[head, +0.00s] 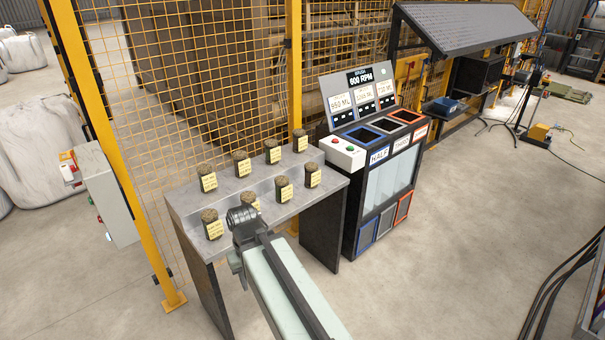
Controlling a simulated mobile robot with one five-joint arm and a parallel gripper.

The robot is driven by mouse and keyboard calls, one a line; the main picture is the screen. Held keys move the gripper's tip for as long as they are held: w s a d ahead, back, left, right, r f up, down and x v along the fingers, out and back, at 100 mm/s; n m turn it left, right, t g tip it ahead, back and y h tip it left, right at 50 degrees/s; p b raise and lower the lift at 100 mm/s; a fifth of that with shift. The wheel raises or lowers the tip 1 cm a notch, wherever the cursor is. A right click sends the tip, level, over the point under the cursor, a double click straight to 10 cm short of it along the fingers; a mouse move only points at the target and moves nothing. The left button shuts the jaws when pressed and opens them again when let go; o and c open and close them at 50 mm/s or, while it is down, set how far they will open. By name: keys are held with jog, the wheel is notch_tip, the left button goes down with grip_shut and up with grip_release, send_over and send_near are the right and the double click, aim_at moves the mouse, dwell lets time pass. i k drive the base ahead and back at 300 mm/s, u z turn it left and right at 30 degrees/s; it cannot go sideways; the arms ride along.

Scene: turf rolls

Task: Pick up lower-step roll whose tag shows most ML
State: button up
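Several dark brown turf rolls with yellow tags stand upright on a grey two-step bench. The lower, front step (262,210) carries a left roll (212,224), a second roll (248,198) partly hidden behind my arm's end, a third roll (284,189) and a right roll (312,175). The upper step holds rolls too, such as the leftmost one (207,178). The tag print is too small to read. My gripper (242,216) is over the front of the lower step, between the left and second rolls. Its fingers cannot be made out.
Yellow mesh fencing (200,70) runs behind. A grey control box (108,190) hangs on the left post. Open concrete floor lies right of my arm.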

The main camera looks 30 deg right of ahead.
aim_at(313, 175)
jog(key=i, duration=0.85)
jog(key=z, duration=0.05)
